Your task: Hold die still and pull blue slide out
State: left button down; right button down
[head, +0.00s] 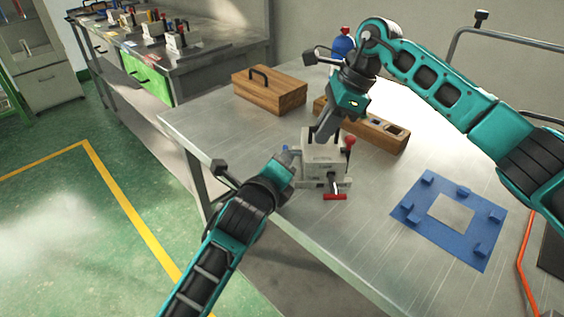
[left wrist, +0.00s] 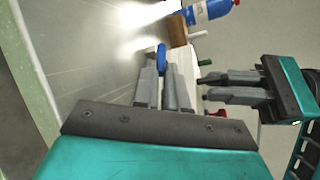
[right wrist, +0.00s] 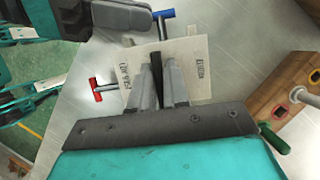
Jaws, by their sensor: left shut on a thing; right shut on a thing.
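The die (head: 325,160) is a pale block on the metal table, lettered on top in the right wrist view (right wrist: 197,68). My right gripper (head: 325,132) comes down from above, shut on the die's black top handle (right wrist: 156,66). My left gripper (head: 286,163) is at the die's left side, shut on the blue slide. The slide's blue handle (left wrist: 161,56) shows at its fingertips, and also beside my left gripper in the right wrist view (right wrist: 163,17). A red T-handle (head: 335,196) sticks out at the die's front.
A blue fixture plate (head: 410,211) lies to the right. A wooden block with holes (head: 385,137) and a wooden box (head: 270,95) stand behind the die, near a blue bottle (head: 342,47). The table's front edge is close to my left arm.

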pick_arm(q)
jog(key=shift+a, duration=0.1)
dwell(0.7)
jog(key=shift+w+a, duration=0.1)
jog(key=shift+a, duration=1.15)
pick_arm(e)
jog(key=shift+d, duration=0.1)
pick_arm(q)
jog(key=c, duration=1.1)
grip_release()
jog(key=shift+c, duration=0.2)
jog(key=v, duration=1.2)
pick_arm(e)
jog(key=c, duration=1)
grip_release()
jog(key=shift+c, duration=0.2)
